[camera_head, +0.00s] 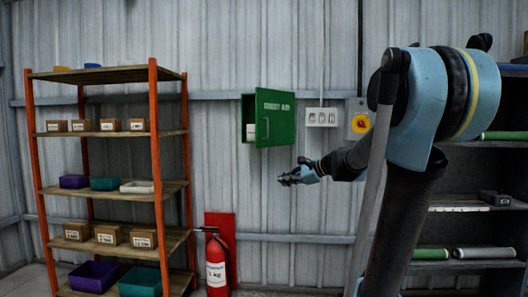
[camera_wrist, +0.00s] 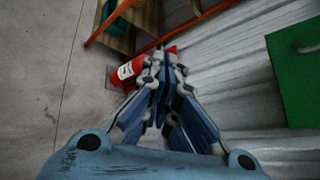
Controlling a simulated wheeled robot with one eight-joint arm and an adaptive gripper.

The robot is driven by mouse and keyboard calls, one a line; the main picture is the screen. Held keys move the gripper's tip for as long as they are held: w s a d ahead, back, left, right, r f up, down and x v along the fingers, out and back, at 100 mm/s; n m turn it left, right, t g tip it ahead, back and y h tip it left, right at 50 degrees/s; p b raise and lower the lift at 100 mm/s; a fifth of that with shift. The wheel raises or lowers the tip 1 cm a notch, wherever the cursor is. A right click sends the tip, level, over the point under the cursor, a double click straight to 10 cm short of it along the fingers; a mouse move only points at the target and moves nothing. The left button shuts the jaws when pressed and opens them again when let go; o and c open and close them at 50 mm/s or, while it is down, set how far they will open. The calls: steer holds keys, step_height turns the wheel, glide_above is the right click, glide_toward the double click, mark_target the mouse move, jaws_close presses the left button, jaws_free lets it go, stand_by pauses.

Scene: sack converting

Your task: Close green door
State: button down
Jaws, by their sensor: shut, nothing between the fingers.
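The green door (camera_head: 275,117) belongs to a small green cabinet (camera_head: 246,107) on the corrugated wall. It stands partly open, and a white item shows inside at the left. The door has white lettering and a small handle. My gripper (camera_head: 284,181) is below and slightly right of the door, apart from it, with its fingers pointing left. In the wrist view the fingers (camera_wrist: 162,95) are together and hold nothing. Part of the green door (camera_wrist: 298,75) shows at the right edge of the wrist view.
An orange-framed shelf (camera_head: 154,150) with boxes and bins stands at the left. Switches (camera_head: 322,117) and a yellow-red control (camera_head: 360,124) are right of the door.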

mark_target(259, 147)
steer(key=w+r+m+t+y, duration=0.35)
steer(key=w+r+m, duration=0.6)
steer(key=w, duration=0.55)
steer(key=x, duration=1.2)
steer(key=shift+w+a+r, duration=0.15)
steer(key=shift+w+r, duration=0.15)
steer(key=shift+w, duration=0.1)
steer(key=shift+w+a, duration=0.1)
steer(key=shift+w, duration=0.05)
steer(key=shift+w+t+h, duration=0.1)
steer(key=shift+t+h, duration=0.15)
steer(key=shift+t, duration=0.1)
